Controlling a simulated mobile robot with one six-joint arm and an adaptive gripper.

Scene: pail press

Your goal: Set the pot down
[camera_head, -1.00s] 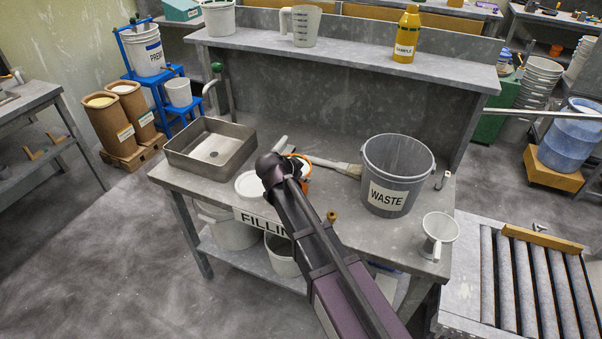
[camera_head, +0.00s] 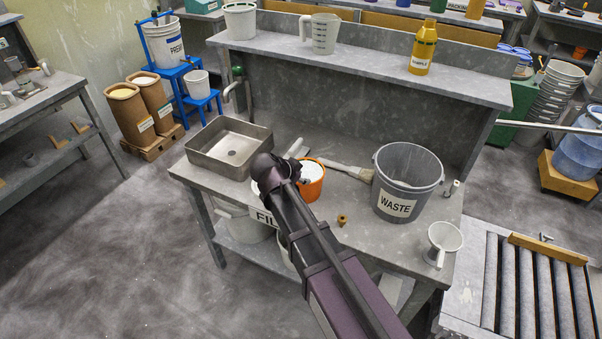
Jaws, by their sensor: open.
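The pot, orange with a whitish inside (camera_head: 313,182), stands upright on the grey bench, as far as I can tell. My arm's dark end covers its left side. My gripper (camera_head: 268,170) is just left of the pot in the picture and is open. Its fingers are hidden behind my wrist, so I cannot tell whether they touch the pot. A pale round thing (camera_head: 256,188) shows partly behind my wrist.
A brush (camera_head: 348,171) and a grey WASTE bucket (camera_head: 396,203) are right of the pot. A metal sink (camera_head: 230,165) is left. A small brass piece (camera_head: 342,220) and a white funnel (camera_head: 441,243) are near the front edge. Bare bench lies between them.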

